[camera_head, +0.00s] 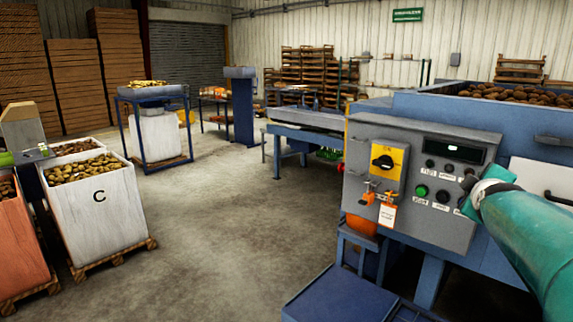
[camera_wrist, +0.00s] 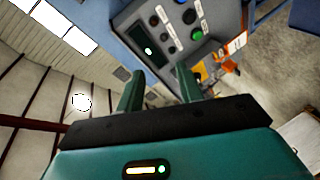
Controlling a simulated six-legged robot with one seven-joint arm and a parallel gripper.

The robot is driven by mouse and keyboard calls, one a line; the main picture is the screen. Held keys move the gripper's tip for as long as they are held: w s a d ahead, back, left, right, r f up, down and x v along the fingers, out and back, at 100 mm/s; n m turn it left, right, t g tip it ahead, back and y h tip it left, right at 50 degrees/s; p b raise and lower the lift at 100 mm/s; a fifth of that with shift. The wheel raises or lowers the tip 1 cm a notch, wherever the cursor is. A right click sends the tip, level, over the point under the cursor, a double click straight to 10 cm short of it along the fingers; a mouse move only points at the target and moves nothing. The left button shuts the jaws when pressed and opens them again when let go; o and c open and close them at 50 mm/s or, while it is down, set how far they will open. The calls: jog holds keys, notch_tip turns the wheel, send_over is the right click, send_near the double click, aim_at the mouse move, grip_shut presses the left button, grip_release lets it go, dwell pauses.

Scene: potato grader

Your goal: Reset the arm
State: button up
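My gripper (camera_wrist: 160,76) shows in the wrist view with its two dark green fingers apart and nothing seen between them. In that view the fingers point toward the grey control panel (camera_wrist: 168,25), with a gap that I cannot measure. In the head view my teal arm comes in from the right and ends in front of the panel's right side; the fingers cannot be made out there. The panel (camera_head: 400,215) carries a black rotary switch (camera_head: 382,161) on a yellow plate, a green button (camera_head: 421,190), orange lockout pieces (camera_head: 368,197) and a white tag (camera_head: 387,215).
The blue grader (camera_head: 455,107) with potatoes on top stands behind the panel. A blue surface (camera_head: 335,298) lies low in front. A white crate marked C (camera_head: 105,212) and an orange crate (camera_head: 18,245) stand on pallets at left. The concrete floor (camera_head: 220,220) between is clear.

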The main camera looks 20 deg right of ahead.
jog(key=w+a+f+m+y, duration=0.15)
jog(key=a+f+y, duration=0.25)
jog(key=a, duration=0.9)
jog(key=w+a+f+y, duration=0.3)
jog(key=a+f+y, duration=0.1)
jog(key=a, duration=0.9)
jog(key=s+a+f+m+g+y, duration=0.1)
jog(key=s+a+f+g, duration=0.1)
jog(key=s+a+f, duration=0.3)
jog(key=s+a+f+m+g+y, duration=0.1)
jog(key=s+a+f, duration=0.4)
jog(key=a, duration=0.9)
jog(key=shift+s+g+y, duration=0.6)
jog(key=shift+s+g, duration=0.3)
jog(key=shift+s, duration=0.3)
jog(key=shift+d+f+m, duration=0.1)
jog(key=shift+m, duration=0.25)
